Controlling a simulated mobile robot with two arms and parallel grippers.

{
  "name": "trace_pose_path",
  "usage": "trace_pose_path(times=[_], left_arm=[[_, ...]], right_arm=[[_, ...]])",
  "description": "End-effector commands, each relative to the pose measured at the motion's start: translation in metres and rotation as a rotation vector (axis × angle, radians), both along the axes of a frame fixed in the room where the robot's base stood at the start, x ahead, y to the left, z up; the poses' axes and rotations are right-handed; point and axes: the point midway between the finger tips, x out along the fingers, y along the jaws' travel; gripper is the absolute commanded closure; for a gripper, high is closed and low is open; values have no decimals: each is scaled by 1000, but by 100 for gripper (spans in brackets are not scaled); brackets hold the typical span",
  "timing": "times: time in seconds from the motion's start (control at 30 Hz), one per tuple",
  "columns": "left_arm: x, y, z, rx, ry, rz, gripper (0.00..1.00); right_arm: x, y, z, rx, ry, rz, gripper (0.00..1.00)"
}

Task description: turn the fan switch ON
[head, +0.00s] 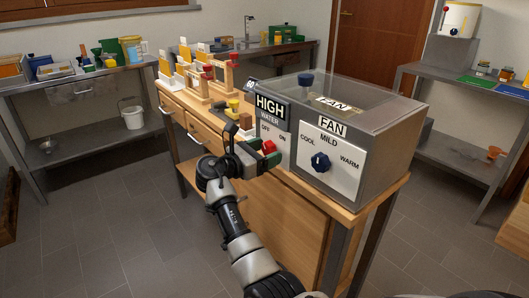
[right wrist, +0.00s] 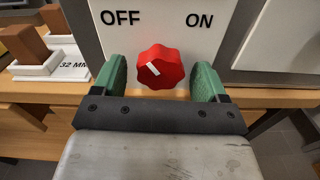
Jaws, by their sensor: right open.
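A red knob (head: 268,146) sits on a white panel (head: 285,143) marked OFF and ON, under a black HIGH sign and the word WATER. In the right wrist view the red knob (right wrist: 161,68) has a white mark pointing up and left, toward OFF. My right gripper (head: 260,158) is open, its green fingers on either side of the knob, with gaps visible on both sides. My left gripper is not in view.
The box and panel stand on a wooden bench (head: 283,212). White holders with red and yellow parts (head: 206,77) stand along its left. Side tables line the walls, and a white bucket (head: 132,113) sits on a lower shelf. Tiled floor is clear at left.

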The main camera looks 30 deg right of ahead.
Motion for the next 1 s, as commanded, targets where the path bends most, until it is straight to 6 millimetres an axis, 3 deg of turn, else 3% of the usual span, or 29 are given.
trace_pose_path(times=[0.17,0.5,0.77,1.0], left_arm=[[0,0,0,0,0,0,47],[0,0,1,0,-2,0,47],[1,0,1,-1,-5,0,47],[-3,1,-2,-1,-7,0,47]], right_arm=[[0,0,0,0,0,0,27],[0,1,0,1,0,1,76],[0,1,0,2,-29,1,76],[1,1,0,13,-153,1,76]])
